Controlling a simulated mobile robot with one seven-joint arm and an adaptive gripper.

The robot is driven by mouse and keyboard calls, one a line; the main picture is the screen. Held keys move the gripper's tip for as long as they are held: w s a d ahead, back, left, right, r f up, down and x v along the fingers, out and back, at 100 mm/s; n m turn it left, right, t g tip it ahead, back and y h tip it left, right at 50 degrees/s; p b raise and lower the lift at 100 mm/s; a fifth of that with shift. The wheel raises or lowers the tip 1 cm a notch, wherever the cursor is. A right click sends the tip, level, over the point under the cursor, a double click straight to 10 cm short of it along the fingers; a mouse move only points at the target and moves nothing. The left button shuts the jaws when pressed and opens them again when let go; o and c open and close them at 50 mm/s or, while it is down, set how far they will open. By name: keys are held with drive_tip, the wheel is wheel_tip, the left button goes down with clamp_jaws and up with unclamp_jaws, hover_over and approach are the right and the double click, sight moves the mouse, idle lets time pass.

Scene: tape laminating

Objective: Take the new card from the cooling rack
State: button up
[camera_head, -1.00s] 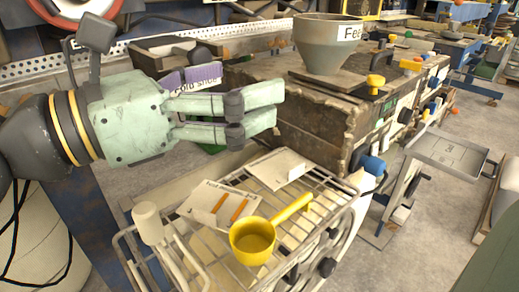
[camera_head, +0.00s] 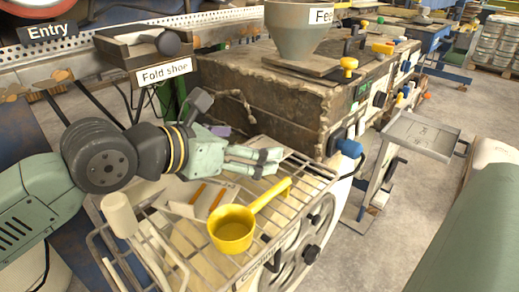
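The cooling rack (camera_head: 300,207) is a wire rack in the lower middle of the head view. A pale card (camera_head: 180,207) with printing and two orange strips lies on it, behind a yellow ladle-like cup. My pale green gripper (camera_head: 270,162) is low over the rack's back part, pointing right. Its two fingers are apart with a narrow gap. The second, plain pale card is largely hidden behind the fingers. I cannot tell whether they touch it.
The yellow cup (camera_head: 232,229) lies on the rack with its handle toward the fingers. A white mallet-like thing (camera_head: 120,213) stands at the rack's left. A machine with a hopper (camera_head: 303,30) stands behind. Open floor lies to the right.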

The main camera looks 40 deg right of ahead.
drive_tip(key=shift+x, duration=1.1)
clamp_jaws()
idle(0.5)
